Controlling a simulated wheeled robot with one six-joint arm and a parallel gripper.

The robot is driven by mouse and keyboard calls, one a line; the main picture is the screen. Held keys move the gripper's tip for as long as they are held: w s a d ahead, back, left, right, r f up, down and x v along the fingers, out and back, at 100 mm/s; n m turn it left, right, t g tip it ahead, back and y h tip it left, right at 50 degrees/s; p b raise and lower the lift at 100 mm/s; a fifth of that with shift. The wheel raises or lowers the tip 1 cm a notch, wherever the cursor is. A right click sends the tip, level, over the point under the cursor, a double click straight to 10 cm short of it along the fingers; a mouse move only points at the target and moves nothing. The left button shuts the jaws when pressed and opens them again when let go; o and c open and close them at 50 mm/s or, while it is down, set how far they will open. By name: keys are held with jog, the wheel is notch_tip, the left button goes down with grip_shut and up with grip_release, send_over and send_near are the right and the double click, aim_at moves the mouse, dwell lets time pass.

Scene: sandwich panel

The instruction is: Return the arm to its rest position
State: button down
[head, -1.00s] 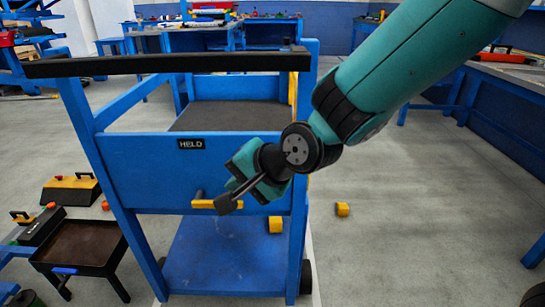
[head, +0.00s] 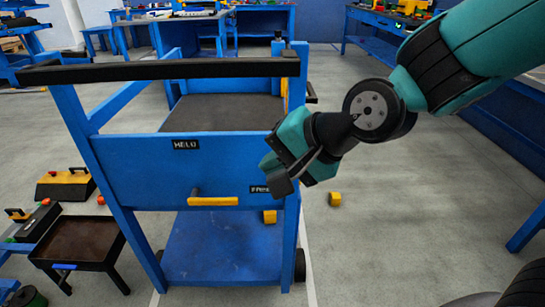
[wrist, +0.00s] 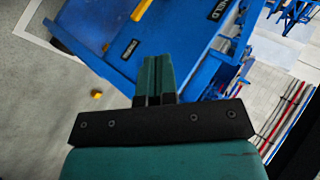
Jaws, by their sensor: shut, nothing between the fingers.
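My gripper (head: 277,178) is shut and empty. In the head view it hangs in front of the right side of the blue cart, partly covering its panel. It looks apart from the yellow handle, but the exact gap to the cart cannot be told. In the wrist view its closed teal fingers (wrist: 155,78) point toward the blue panel. My teal arm comes in from the upper right. The blue cart (head: 130,165) has a panel with a label reading HELD (head: 186,145) and a second label (head: 260,189) partly hidden by the gripper. A yellow handle (head: 213,201) sits low on the panel.
A yellow block (head: 335,199) lies on the floor right of the cart, and another (head: 269,216) shows at the cart's lower shelf. A small dark table (head: 80,243) and a yellow-black toolbox (head: 66,185) stand at left. Grey floor on the right is mostly clear.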

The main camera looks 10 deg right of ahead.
jog(key=s+d+r+n+g+h, duration=0.1)
jog(key=s+d+n+g+h, duration=0.35)
jog(key=s+n, duration=0.9)
notch_tip(320, 180, up, 25)
jog(key=g+y+p, duration=0.1)
jog(key=g+p, duration=0.1)
jog(key=p, duration=2.3)
jog(key=shift+s+d, duration=0.25)
jog(key=shift+d, duration=0.15)
